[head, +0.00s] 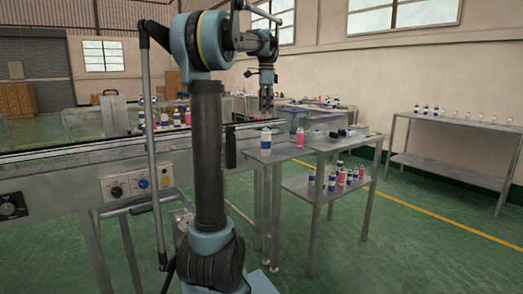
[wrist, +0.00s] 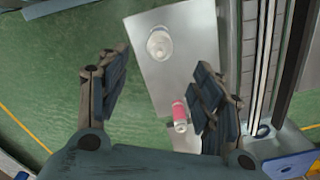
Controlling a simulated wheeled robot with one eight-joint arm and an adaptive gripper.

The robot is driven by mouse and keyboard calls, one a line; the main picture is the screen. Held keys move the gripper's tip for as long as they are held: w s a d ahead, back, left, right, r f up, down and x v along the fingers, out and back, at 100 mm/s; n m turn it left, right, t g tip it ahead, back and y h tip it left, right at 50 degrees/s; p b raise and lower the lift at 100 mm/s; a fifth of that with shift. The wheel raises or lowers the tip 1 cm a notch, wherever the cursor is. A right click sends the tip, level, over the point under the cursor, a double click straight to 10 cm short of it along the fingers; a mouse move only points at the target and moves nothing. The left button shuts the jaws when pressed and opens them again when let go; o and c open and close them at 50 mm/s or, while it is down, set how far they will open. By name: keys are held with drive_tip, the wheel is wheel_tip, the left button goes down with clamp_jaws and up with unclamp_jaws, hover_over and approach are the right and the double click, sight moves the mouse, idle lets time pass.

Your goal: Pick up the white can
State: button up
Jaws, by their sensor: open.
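A white can (head: 265,137) with a blue band stands upright on a small metal side table (head: 270,153) beside the conveyor. In the wrist view the white can (wrist: 159,44) shows from above, beyond the fingertips. My gripper (head: 266,103) hangs pointing down above the table, apart from the can. In the wrist view my gripper (wrist: 160,85) is open, with a finger on each side and nothing between them held. A pink can (wrist: 180,112) shows beside the right finger; it is below on the table.
The conveyor (head: 60,165) runs along the left. The pink can also shows in the head view (head: 299,139), near a dark tool on the table. A lower shelf (head: 325,188) holds several cans. A rack (head: 450,126) with bottles stands at the right wall. Green floor is open at right.

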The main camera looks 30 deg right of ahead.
sight(266, 145)
drive_tip(key=shift+d+f, duration=0.1)
drive_tip(key=shift+d, duration=0.1)
wheel_tip(266, 145, down, 17)
drive_tip(key=shift+f, duration=0.1)
idle(0.6)
drive_tip(key=shift+c, duration=0.5)
drive_tip(key=c, duration=1)
